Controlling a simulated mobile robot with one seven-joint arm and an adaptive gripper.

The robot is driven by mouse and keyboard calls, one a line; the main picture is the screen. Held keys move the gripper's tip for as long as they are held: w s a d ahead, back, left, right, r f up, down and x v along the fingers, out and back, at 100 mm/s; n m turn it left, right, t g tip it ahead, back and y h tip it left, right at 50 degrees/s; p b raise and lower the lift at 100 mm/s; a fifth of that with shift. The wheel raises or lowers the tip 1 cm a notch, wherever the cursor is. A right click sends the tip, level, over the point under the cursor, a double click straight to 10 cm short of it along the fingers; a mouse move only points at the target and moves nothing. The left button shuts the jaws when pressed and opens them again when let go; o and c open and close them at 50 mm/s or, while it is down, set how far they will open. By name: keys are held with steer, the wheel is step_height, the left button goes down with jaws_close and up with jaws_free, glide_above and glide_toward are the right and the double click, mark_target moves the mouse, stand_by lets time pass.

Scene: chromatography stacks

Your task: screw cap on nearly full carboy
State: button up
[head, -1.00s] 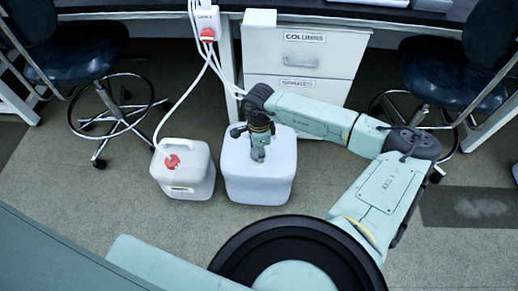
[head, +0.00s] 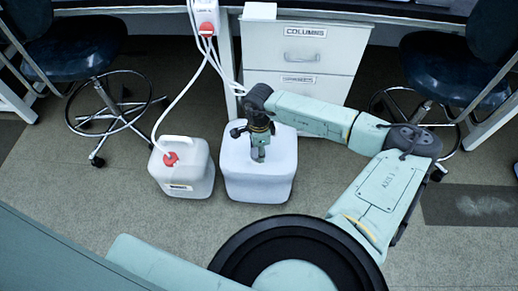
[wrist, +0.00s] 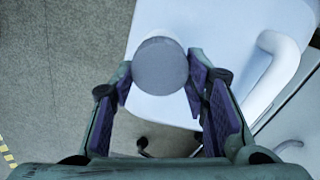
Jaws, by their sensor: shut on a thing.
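A large white carboy (head: 258,185) stands on the floor under my arm; its handle (wrist: 275,70) shows in the wrist view. My gripper (head: 258,156) points down over the carboy's top. In the wrist view my gripper (wrist: 159,78) is shut on a round grey cap (wrist: 160,64), one finger on each side. The cap appears over the carboy's top near its edge. The carboy's mouth is hidden, and I cannot tell whether the cap touches it. The fill level is not clear to see.
A smaller white carboy (head: 183,183) with a red cap (head: 171,159) and white tube (head: 181,105) stands close on the left. A white drawer cabinet (head: 300,62) is behind. Stools (head: 66,48) stand at both sides.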

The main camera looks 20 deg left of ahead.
steer(key=shift+f, duration=0.2)
steer(key=shift+f+b, duration=0.35)
steer(key=shift+b, duration=0.25)
steer(key=o, duration=1)
steer(key=shift+c, duration=0.5)
steer(key=c, duration=1.2)
steer(key=m, duration=0.6)
steer(key=shift+s+m+b, duration=0.1)
steer(key=shift+m+b, duration=0.2)
steer(key=shift+m, duration=0.1)
steer(key=m, duration=0.7)
steer(key=shift+s, duration=0.15)
